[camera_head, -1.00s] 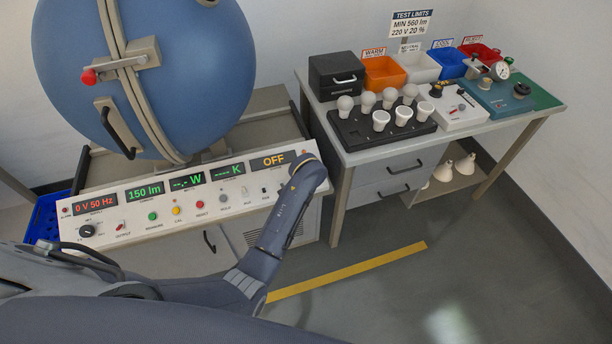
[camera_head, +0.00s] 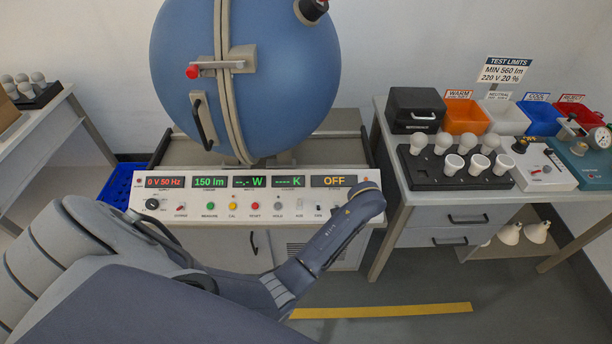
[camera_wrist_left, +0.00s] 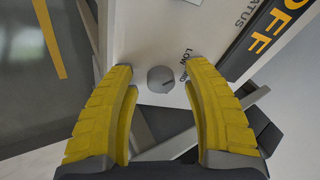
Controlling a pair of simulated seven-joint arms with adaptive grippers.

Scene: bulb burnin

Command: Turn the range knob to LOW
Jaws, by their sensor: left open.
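The range knob (camera_wrist_left: 160,79) is a small round grey knob on the white panel, in the left wrist view. A label reading "LOW" and another partly legible one sit beside it. A faint mark shows on its face, but I cannot tell its exact setting. My left gripper (camera_wrist_left: 161,67) is open, its yellow fingers on either side of the knob, with visible gaps between them and it. In the head view, my left arm reaches the right end of the control panel (camera_head: 283,208) and hides its own gripper and the knob. My right gripper is not in view.
The panel carries an "OFF" display (camera_head: 334,181), other readouts, several coloured buttons and a black knob (camera_head: 152,204). A big blue sphere (camera_head: 300,80) stands behind it. A side table at right holds a black bulb tray (camera_head: 425,179) and coloured bins.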

